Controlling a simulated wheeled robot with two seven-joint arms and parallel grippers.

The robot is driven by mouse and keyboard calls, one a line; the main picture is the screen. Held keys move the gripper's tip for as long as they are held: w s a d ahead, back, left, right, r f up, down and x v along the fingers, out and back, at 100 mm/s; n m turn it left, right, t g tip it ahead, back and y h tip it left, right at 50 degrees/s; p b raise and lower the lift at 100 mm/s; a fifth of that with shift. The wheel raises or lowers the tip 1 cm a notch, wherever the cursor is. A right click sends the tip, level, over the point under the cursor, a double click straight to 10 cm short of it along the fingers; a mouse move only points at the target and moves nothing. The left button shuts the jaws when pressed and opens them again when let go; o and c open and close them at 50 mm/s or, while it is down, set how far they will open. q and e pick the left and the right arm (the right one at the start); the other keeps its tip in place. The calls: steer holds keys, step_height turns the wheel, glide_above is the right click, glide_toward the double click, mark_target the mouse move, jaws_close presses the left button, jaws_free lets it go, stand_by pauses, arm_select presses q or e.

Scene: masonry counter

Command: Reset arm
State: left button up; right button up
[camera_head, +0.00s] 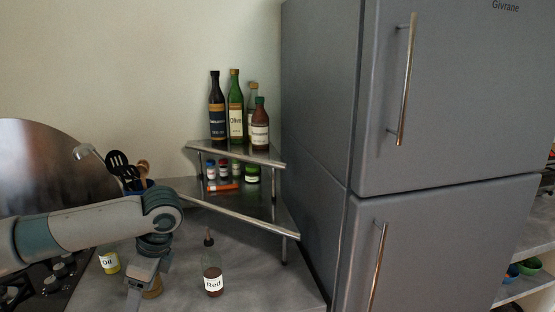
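My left arm comes in from the left, and its gripper (135,298) points down low over the counter. A small brownish jar or bottle (154,290) shows right behind the gripper and is partly hidden by it. I cannot tell whether the fingers touch it or how far apart they are. My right gripper is not in view.
A bottle labelled Red (212,277) stands on the counter (255,285) right of the gripper. A yellow Oil container (109,261) stands left, beside the stove (62,285). A corner shelf (262,213) holds bottles and jars. Utensils (124,168) stand behind my arm. A grey fridge (325,130) fills the right.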

arm_select(q)
steer(key=s+d+f+n+t+h, duration=0.1)
steer(key=s+d+f+h, duration=0.2)
steer(key=s+d+f, duration=0.35)
steer(key=s+d+f+n+t+h, duration=0.1)
steer(key=s+d+f+n+h, duration=0.15)
steer(key=d+f, duration=0.6)
steer(key=s+d+f+n+t+h, duration=0.1)
steer(key=s+d+f+h, duration=0.2)
steer(key=s+d+f, duration=0.45)
steer(key=s+a+f+n+y, duration=0.2)
steer(key=s+a+f+n, duration=0.1)
steer(key=s+a+n, duration=0.4)
steer(key=s+a+f+n+y, duration=0.2)
steer(key=s+a+f+n, duration=0.2)
steer(key=s+a, duration=0.45)
step_height(320, 180, down, 27)
steer(key=s, duration=0.2)
steer(key=s+a+f+g, duration=0.2)
steer(key=s+f, duration=1.6)
steer(key=shift+a, duration=0.3)
